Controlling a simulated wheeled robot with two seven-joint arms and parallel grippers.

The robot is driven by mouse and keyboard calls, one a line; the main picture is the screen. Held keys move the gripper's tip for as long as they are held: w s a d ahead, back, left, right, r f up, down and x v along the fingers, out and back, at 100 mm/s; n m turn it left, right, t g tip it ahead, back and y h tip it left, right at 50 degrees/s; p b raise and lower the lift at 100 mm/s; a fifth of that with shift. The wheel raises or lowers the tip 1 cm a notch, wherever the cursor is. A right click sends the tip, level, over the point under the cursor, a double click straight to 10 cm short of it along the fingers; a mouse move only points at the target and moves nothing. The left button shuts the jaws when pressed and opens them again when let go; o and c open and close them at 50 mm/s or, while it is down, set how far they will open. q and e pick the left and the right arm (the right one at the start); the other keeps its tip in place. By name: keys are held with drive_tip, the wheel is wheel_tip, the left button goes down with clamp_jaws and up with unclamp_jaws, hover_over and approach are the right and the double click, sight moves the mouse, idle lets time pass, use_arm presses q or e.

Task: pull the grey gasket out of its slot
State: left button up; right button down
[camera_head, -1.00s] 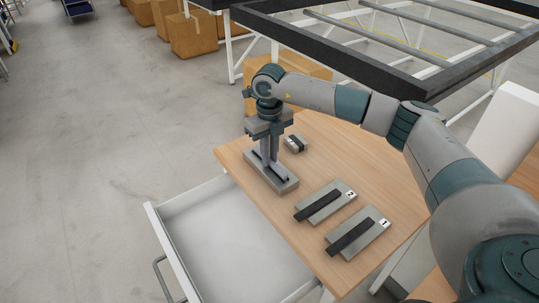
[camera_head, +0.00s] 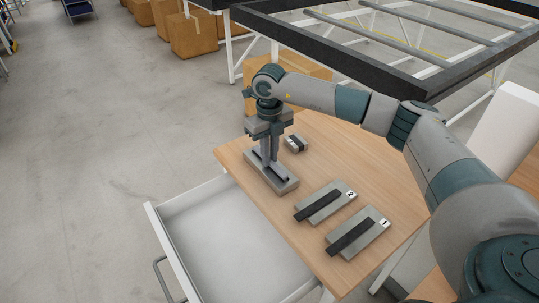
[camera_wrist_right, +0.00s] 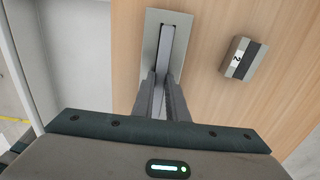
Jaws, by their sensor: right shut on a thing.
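A grey block (camera_head: 285,187) with a long slot lies on the wooden table. In the right wrist view the fingers (camera_wrist_right: 161,82) are close together and shut on the gasket. The gripped part is mostly hidden between them. My left gripper is out of view.
Plates with dark strips, marked 2 (camera_head: 325,202) and 1 (camera_head: 358,234), lie to the right on the table (camera_head: 312,239). A small block (camera_head: 295,144) lies behind the gripper. An open, empty white drawer (camera_head: 225,234) is at the front left. A dark frame (camera_head: 340,50) stands behind.

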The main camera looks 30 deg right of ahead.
drive_tip(key=shift+w+r, duration=0.15)
drive_tip(key=shift+r, duration=0.2)
idle(0.5)
drive_tip(key=shift+r, duration=0.15)
drive_tip(key=shift+r, duration=0.1)
drive_tip(key=shift+r+p, duration=0.65)
drive_tip(key=shift+r, duration=0.5)
